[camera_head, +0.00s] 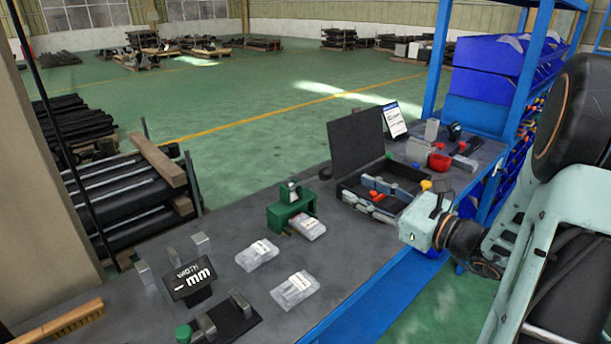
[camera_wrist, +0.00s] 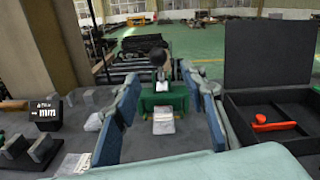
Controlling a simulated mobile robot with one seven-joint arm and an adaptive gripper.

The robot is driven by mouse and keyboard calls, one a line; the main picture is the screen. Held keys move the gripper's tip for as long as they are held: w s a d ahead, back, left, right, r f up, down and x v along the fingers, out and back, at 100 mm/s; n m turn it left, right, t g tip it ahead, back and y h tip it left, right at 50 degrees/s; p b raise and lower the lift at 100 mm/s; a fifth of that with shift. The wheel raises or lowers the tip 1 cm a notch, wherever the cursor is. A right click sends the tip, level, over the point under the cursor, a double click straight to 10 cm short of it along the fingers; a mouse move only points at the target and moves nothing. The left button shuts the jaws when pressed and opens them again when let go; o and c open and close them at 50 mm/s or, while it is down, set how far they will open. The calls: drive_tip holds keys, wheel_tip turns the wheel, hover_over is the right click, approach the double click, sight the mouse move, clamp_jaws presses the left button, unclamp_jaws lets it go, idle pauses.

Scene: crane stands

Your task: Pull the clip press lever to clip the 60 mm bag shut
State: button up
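The green clip press (camera_head: 281,217) stands on the dark bench. It also shows in the wrist view (camera_wrist: 178,97), framed between my fingers. Its lever, with a dark knob (camera_wrist: 158,56), rises above the green body. A clear bag (camera_head: 309,228) lies at the press's near right side; it also shows in the wrist view (camera_wrist: 164,122). I cannot tell whether the bag's neck is seated in the press. My gripper (camera_head: 353,188) points left towards the press, still apart from it. In the wrist view its two blue fingers (camera_wrist: 158,76) are spread, with nothing held between them.
A black width sign (camera_head: 190,281) and grey blocks stand further left. An open black case (camera_head: 357,146) with a raised lid is beside my gripper. A red handle (camera_wrist: 272,123) lies in it.

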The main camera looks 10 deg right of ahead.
sight(332, 175)
drive_tip(key=x, duration=1)
drive_tip(key=shift+w+a+r+p, duration=0.2)
drive_tip(key=shift+a+p, duration=0.1)
drive_tip(key=shift+a, duration=0.15)
clamp_jaws()
